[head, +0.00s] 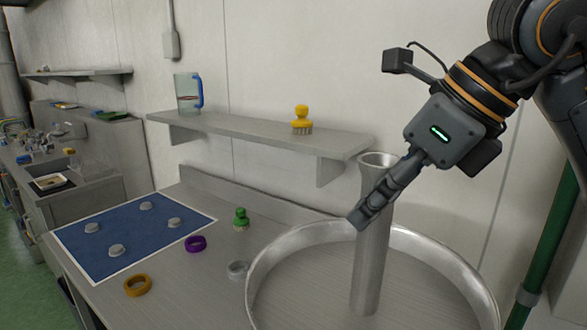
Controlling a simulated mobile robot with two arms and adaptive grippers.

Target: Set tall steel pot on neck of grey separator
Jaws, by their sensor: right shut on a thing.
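The tall steel pot (371,270) is a slim grey metal cylinder with a flared open mouth. It is close to upright at the right of the head view. My right gripper (368,212) comes down from the upper right and is shut on the pot's upper part, below the mouth. The pot's lower end shows inside a wide round steel rim (270,262); I cannot tell whether it touches the surface there. I cannot make out a grey separator with a neck for certain. My left gripper is not in view.
The steel bench holds a blue mat (130,245) with several grey knobs, an orange ring (137,285), a purple ring (195,243), a grey ring (237,269) and a green stamp-like piece (240,218). A wall shelf (255,133) behind carries a jug (187,93) and a yellow brush (301,120).

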